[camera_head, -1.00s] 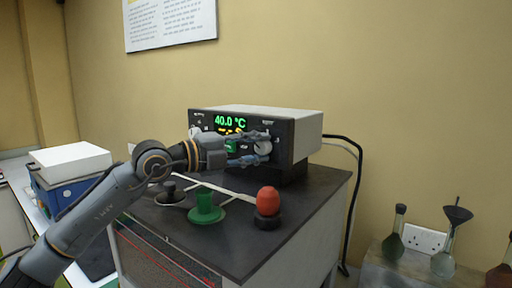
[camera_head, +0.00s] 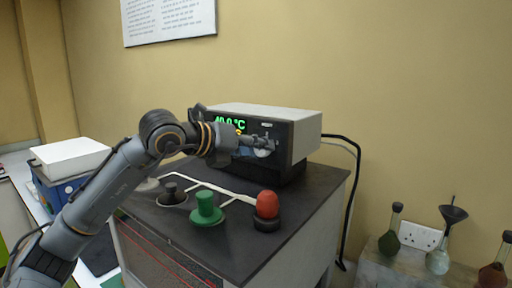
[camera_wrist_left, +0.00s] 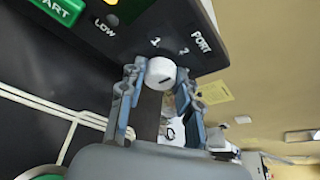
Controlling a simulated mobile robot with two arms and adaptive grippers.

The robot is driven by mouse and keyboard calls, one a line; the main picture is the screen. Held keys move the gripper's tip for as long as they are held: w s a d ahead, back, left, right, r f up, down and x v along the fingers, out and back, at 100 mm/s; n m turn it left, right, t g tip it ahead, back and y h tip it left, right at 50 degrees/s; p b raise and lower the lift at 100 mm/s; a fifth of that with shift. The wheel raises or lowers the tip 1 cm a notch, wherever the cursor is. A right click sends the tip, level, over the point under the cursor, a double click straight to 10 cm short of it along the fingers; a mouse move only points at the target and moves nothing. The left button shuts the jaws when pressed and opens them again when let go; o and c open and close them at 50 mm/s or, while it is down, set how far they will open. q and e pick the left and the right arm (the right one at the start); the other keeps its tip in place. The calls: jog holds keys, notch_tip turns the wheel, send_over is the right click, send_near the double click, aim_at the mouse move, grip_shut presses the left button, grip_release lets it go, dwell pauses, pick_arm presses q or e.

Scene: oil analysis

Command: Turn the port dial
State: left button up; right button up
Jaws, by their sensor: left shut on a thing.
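The instrument (camera_head: 262,122) stands on the dark counter and its green display reads about 40.0 °C, partly hidden by my left arm. The port dial (camera_wrist_left: 161,73) is a round white knob with a short dark mark, beside the labels "1", "2" and "PORT". It also shows at the right end of the front panel in the head view (camera_head: 264,152). My left gripper (camera_wrist_left: 158,74) is shut on the dial, with one fingertip at each side of it; in the head view it is at the panel (camera_head: 262,143). My right gripper is not in view.
On the counter (camera_head: 236,246) stand a black knob-like piece (camera_head: 172,192), a green one (camera_head: 206,208) and a red-topped one (camera_head: 267,205), in front of the instrument. Flasks (camera_head: 438,258) stand on a lower surface at the right. A green START button (camera_wrist_left: 58,8) is on the panel.

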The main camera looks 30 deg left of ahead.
pick_arm(q)
jog(key=m+y+b, duration=0.1)
jog(key=m, duration=0.1)
jog(key=m+y+b, duration=0.1)
jog(key=m+y, duration=0.1)
jog(key=m+y+b, duration=0.1)
jog(key=m+y, duration=0.1)
jog(key=m, duration=0.1)
jog(key=shift+d+f+t+b, duration=0.2)
jog(key=shift+d+t+b, duration=0.1)
jog(key=shift+d, duration=0.05)
jog(key=shift+m+y+b, duration=0.5)
jog(key=shift+m+b, duration=0.05)
jog(key=shift+m, duration=0.25)
jog(key=o, duration=1.1)
jog(key=shift+r, duration=0.1)
jog(key=shift+s+r, duration=0.1)
jog(key=shift+s, duration=0.05)
